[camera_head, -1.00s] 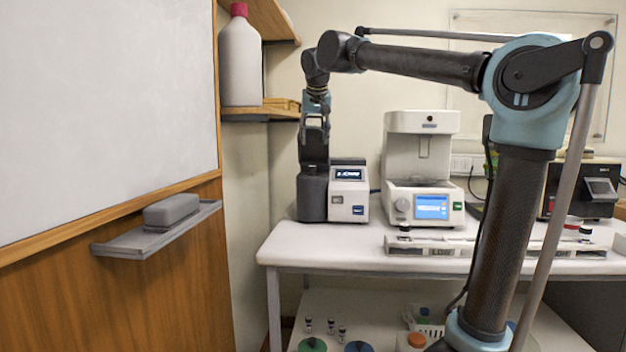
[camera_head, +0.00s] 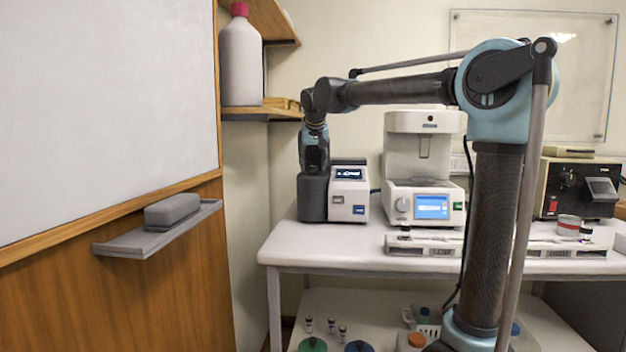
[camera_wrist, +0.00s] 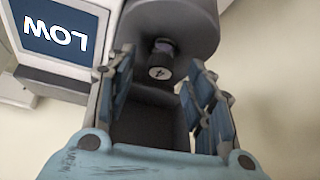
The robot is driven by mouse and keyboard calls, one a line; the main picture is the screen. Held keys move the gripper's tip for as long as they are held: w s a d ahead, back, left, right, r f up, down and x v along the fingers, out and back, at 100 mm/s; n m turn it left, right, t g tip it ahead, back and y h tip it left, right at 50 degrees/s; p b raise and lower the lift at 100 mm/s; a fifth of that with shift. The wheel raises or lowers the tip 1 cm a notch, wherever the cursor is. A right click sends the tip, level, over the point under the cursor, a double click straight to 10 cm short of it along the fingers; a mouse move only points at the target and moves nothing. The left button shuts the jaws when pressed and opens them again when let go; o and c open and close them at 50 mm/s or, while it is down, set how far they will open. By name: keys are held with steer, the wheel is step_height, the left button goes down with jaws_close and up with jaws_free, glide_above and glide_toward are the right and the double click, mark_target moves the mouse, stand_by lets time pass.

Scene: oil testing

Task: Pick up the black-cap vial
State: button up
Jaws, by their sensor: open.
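In the wrist view a small dark vial (camera_wrist: 161,58) with a black cap marked "4" stands in the dark grey part of the white-and-grey analyzer. My gripper (camera_wrist: 160,76) is open, one finger on each side of the vial's line. The vial lies between or just beyond the fingertips, and I cannot tell whether they touch it. In the head view my gripper (camera_head: 314,160) hangs over the analyzer's dark grey block (camera_head: 312,200), and the vial there is hidden.
The analyzer's screen (camera_head: 349,173) is just right of the gripper. A white instrument (camera_head: 422,160) and a white rack (camera_head: 420,243) stand on the table (camera_head: 330,243). Several small dark-capped vials (camera_head: 331,324) stand on the lower shelf. A whiteboard (camera_head: 100,110) fills the left.

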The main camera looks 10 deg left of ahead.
steer(key=shift+w+a+f, duration=0.1)
steer(key=shift+w+f, duration=0.3)
steer(key=shift+f, duration=0.15)
steer(key=c, duration=1.1)
steer(key=shift+r, duration=0.15)
steer(key=r, duration=0.7)
steer(key=shift+s, duration=0.3)
steer(key=s+d, duration=0.1)
steer(key=s, duration=0.4)
steer(key=s+d, duration=0.2)
steer(key=s, duration=0.4)
steer(key=s+d, duration=0.1)
steer(key=s, duration=0.5)
steer(key=shift+d+f, duration=0.1)
steer(key=shift+d, duration=0.2)
